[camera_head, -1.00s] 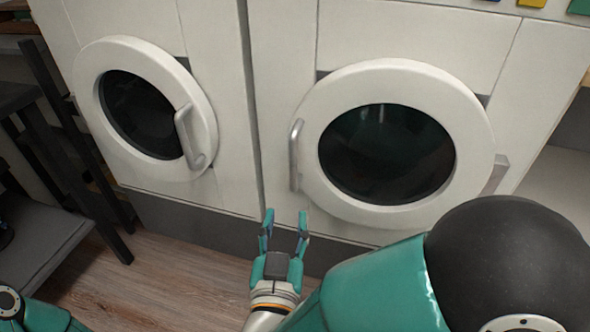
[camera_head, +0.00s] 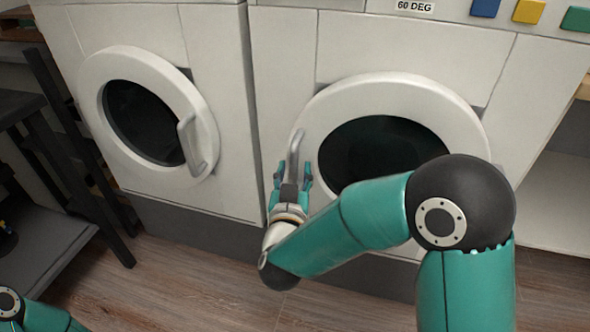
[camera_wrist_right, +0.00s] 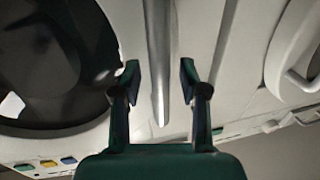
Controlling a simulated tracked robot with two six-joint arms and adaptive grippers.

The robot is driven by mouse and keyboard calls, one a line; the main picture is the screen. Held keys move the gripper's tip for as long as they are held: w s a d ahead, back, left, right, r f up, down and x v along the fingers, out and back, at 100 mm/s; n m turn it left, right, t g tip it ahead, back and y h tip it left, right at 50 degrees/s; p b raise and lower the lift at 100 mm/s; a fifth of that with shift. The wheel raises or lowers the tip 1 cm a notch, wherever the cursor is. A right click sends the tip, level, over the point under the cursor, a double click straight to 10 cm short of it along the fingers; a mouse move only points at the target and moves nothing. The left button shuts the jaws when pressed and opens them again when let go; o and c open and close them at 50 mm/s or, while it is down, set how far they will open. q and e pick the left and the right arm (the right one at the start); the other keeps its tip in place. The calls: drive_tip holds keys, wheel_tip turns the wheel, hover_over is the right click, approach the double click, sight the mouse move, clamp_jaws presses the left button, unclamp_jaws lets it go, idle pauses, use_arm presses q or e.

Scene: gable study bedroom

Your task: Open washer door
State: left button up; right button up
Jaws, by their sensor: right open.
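The right washer has a round white door (camera_head: 468,112) with dark glass; the door appears closed. Its grey bar handle (camera_head: 297,146) is on the door's left side. My right gripper (camera_head: 292,170) is open at the lower part of this handle. In the right wrist view the handle (camera_wrist_right: 159,60) runs between the two open fingers (camera_wrist_right: 160,85), with a gap on each side. The right arm hides the lower right of the door. My left gripper is not in view; only a bit of the left arm shows at the bottom left.
A second washer on the left has a similar round door (camera_head: 92,75) with a handle (camera_head: 190,146) on its right. A dark shelf or table (camera_head: 50,240) stands at the far left. Wooden floor (camera_head: 190,275) lies in front. Coloured buttons (camera_head: 529,10) sit above the right washer.

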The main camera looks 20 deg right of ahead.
clamp_jaws()
idle(0.3)
drive_tip(key=shift+d, duration=0.15)
drive_tip(key=shift+s, duration=0.1)
